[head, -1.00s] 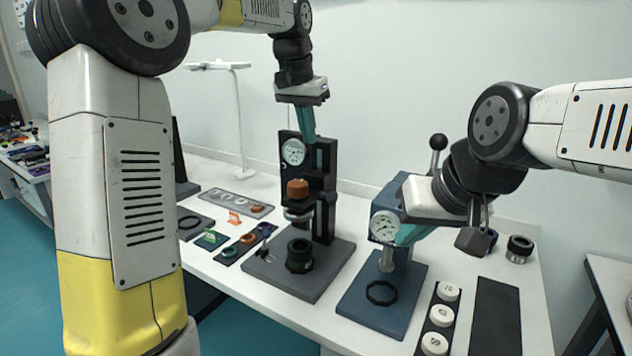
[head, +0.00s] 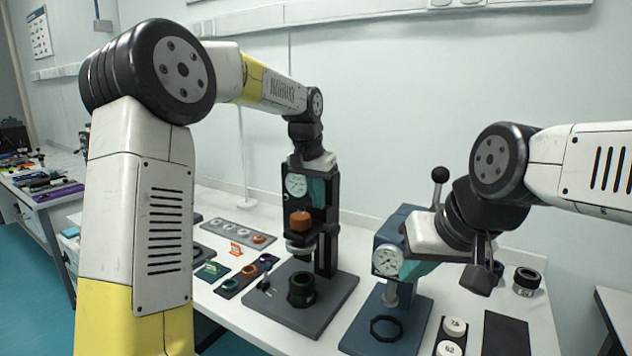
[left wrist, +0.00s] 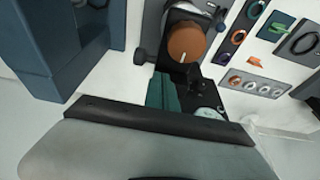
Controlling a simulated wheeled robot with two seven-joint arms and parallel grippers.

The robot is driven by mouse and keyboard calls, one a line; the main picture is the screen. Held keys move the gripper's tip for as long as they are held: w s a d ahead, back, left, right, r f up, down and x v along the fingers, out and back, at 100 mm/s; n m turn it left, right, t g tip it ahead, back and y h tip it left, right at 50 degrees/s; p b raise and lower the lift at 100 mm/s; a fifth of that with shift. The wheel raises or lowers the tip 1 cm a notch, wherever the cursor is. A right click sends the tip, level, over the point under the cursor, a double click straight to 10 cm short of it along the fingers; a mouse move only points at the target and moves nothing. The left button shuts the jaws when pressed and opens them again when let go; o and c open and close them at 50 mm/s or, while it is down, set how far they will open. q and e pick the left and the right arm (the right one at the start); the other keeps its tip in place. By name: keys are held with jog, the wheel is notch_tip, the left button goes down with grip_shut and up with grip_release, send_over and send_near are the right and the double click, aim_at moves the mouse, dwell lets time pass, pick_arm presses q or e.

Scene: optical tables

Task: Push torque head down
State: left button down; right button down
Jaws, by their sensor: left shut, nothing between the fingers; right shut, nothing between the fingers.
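The torque head, with a copper-orange knob (head: 301,221) and a silver ring below it, is on a black upright stand (head: 331,235). A white dial gauge (head: 296,185) sits above the knob. My left gripper (head: 317,192) is at the top of this stand, its teal fingers shut and empty, partly hidden by the stand's frame. In the left wrist view the teal fingers (left wrist: 162,92) show close to the knob (left wrist: 187,42); I cannot tell whether they touch the head. My right gripper (head: 416,269) is shut and empty beside the blue press's dial (head: 387,261).
A black threaded ring piece (head: 302,289) stands on the stand's base below the head. The blue press (head: 390,228), with a lever ball, is close on the right. Trays of coloured rings (head: 243,277) lie to the left. White weights (head: 453,327) sit at front right.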

pick_arm(q)
jog(key=shift+f, duration=2.1)
jog(key=shift+f, duration=0.1)
notch_tip(320, 180, down, 11)
jog(key=shift+r, duration=0.2)
jog(key=shift+s, duration=0.15)
notch_tip(320, 180, up, 14)
send_over(320, 223)
jog(key=s+a, duration=0.2)
jog(key=s, duration=0.1)
jog(key=shift+f, duration=0.2)
jog(key=shift+r, duration=0.35)
